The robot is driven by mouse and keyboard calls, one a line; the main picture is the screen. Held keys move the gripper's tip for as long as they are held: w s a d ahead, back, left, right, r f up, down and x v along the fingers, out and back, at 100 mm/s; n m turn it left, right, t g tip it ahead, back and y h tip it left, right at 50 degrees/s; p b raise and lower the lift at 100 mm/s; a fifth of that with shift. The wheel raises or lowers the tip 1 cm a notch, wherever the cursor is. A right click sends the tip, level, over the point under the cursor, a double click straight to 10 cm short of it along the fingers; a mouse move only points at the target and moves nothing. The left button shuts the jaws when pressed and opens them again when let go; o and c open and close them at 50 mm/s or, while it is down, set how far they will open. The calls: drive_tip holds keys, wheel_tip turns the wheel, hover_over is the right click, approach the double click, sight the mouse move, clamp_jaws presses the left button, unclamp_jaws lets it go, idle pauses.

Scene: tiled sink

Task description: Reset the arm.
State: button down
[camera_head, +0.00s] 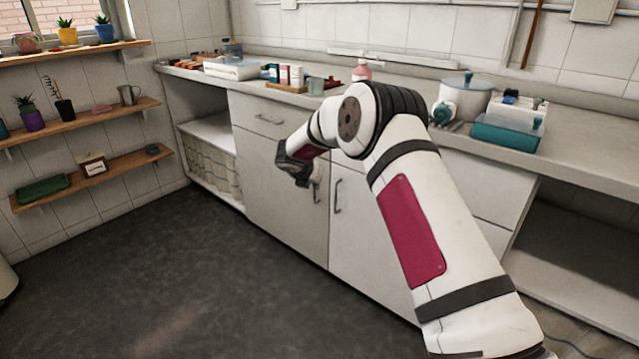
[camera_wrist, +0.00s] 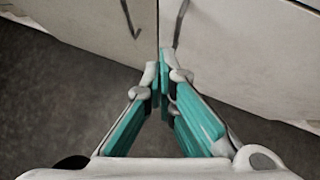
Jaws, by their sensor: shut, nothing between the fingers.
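My arm reaches forward from the lower right in the head view and bends at the elbow. My gripper (camera_head: 312,185) is in front of the cabinet doors, below the counter, and looks small and dark there. In the wrist view my gripper (camera_wrist: 163,76) has its teal-lined fingers together at the tips, with nothing between them. The fingertips point at the cabinet front (camera_wrist: 225,45), near the seam between two doors. I cannot tell whether they touch it. Two handles show near the seam, one on each side.
The counter (camera_head: 590,160) carries a white pot (camera_head: 463,95), a teal box (camera_head: 507,133), a pink bottle (camera_head: 362,71) and other items. Wooden shelves (camera_head: 110,164) with plants line the left wall. An open bay is at the right. The dark floor (camera_head: 180,280) at left is clear.

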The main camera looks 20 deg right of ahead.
drive_tip(key=s+a+r+n+t+y, duration=0.1)
drive_tip(key=a+r+n, duration=0.2)
drive_tip(key=r, duration=0.4)
drive_tip(key=s+a+r+n+t+y+p, duration=0.1)
drive_tip(key=a+r+n+t+y, duration=0.2)
drive_tip(key=r, duration=0.4)
drive_tip(key=s+a+r+n, duration=0.1)
drive_tip(key=a+r+n, duration=0.25)
drive_tip(key=r, duration=0.35)
drive_tip(key=s+a+r+n+y, duration=0.4)
drive_tip(key=s+r+n, duration=0.5)
drive_tip(key=n, duration=0.1)
drive_tip(key=s+n+g+y, duration=0.2)
drive_tip(key=s+n+g, duration=0.2)
drive_tip(key=s+n, duration=1.4)
drive_tip(key=s+d+f+n+g+h, duration=0.2)
drive_tip(key=s+d+f, duration=0.15)
drive_tip(key=s, duration=0.95)
drive_tip(key=s+d+f+n+g+h, duration=0.1)
drive_tip(key=s+d+f+n+g, duration=0.2)
drive_tip(key=s, duration=0.9)
drive_tip(key=s+d+f+g+h, duration=0.2)
drive_tip(key=s+d, duration=0.3)
drive_tip(key=s, duration=0.8)
wheel_tip(320, 180, up, 24)
drive_tip(key=t+p, duration=0.3)
drive_tip(key=p, duration=1.9)
drive_tip(key=shift+w+d+f+t, duration=0.15)
drive_tip(key=shift+w+t, duration=0.25)
